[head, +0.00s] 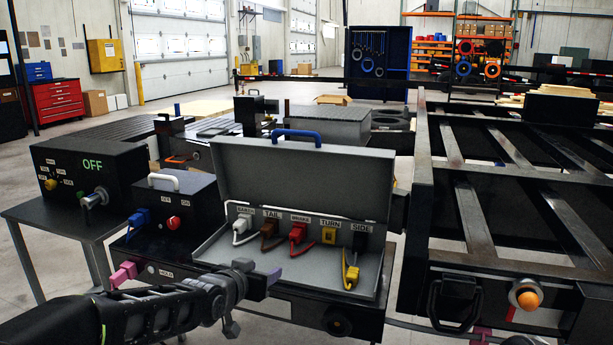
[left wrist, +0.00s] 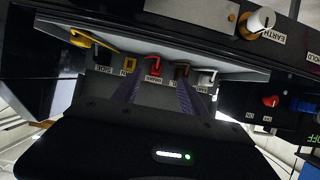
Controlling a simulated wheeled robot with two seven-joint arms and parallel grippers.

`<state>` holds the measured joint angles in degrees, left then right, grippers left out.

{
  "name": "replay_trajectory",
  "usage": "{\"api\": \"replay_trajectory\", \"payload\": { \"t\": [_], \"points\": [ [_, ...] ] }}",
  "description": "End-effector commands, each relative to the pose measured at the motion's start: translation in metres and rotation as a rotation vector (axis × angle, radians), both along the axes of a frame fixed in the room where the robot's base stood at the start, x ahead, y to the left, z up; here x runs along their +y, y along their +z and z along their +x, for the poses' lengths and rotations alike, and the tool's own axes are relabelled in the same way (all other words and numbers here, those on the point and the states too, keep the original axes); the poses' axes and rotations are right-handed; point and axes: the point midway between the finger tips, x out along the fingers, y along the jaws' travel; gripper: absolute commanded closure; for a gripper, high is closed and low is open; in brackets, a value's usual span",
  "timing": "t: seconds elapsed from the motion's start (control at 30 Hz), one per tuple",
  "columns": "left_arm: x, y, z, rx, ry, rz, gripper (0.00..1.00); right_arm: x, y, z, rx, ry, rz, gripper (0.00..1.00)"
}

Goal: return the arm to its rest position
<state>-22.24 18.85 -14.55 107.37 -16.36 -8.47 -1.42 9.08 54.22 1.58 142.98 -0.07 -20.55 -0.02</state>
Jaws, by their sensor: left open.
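My left arm comes in from the lower left in the head view. Its gripper (head: 268,278) is in front of the lower left edge of the open grey case (head: 290,170). In the left wrist view the two purple fingers (left wrist: 157,95) are apart, with nothing seen between them. The same row shows upside down in the left wrist view. My right gripper is not seen.
A black box marked OFF (head: 92,165) stands on a table at the left. A smaller black box (head: 187,205) with a blue connector (head: 138,222) and a red button is close behind my left arm. The dark trailer frame (head: 500,225) fills the right side.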

Motion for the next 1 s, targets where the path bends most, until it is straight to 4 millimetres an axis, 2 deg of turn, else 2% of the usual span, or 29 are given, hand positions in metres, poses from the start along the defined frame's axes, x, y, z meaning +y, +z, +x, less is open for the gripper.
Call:
{"api": "replay_trajectory", "payload": {
  "t": [0.03,0.17,0.37,0.53,0.67,0.77,0.83,0.9,1.0],
  "points": [
    [-0.001,0.001,0.0,-0.008,0.006,-0.018,0.5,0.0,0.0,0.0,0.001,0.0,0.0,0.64],
    [-0.011,-0.018,-0.011,0.024,0.001,-0.043,0.5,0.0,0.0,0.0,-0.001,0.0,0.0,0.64],
    [-0.025,-0.057,-0.027,0.09,-0.008,-0.061,0.5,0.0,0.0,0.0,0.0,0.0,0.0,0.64],
    [-0.033,-0.107,-0.048,0.18,-0.008,-0.074,0.5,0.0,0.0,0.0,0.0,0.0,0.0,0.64],
    [-0.037,-0.16,-0.074,0.28,0.001,-0.084,0.5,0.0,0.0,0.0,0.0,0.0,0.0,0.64],
    [-0.037,-0.211,-0.104,0.383,0.016,-0.095,0.5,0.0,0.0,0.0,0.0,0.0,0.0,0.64],
    [-0.036,-0.254,-0.136,0.479,0.031,-0.104,0.5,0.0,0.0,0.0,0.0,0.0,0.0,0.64],
    [-0.035,-0.297,-0.174,0.585,0.05,-0.114,0.5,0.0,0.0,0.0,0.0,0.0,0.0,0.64],
    [-0.032,-0.347,-0.231,0.731,0.08,-0.132,0.5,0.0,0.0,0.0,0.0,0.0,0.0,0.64]
  ]
}}
